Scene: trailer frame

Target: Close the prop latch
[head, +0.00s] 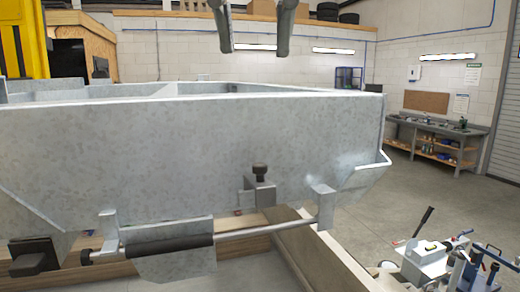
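A galvanized steel trailer frame (200,150) fills the middle of the head view. Along its lower front runs a grey rod (262,228) with a dark sleeve (158,245) and brackets at both ends. A small block with a black knob (260,170) sits above the rod against the steel wall. The latch seems to be part of this hardware, but I cannot tell which piece or how it is set. My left gripper (255,48) hangs at the top edge, two grey fingers apart and nothing between them, well above the knob and rod. My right gripper is not in view.
Wooden beams (335,268) lie under the frame. A grey workbench (440,135) with tools stands by the back right wall. Metal hardware with a black lever (428,255) is at the lower right. The concrete floor (420,195) between them is clear.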

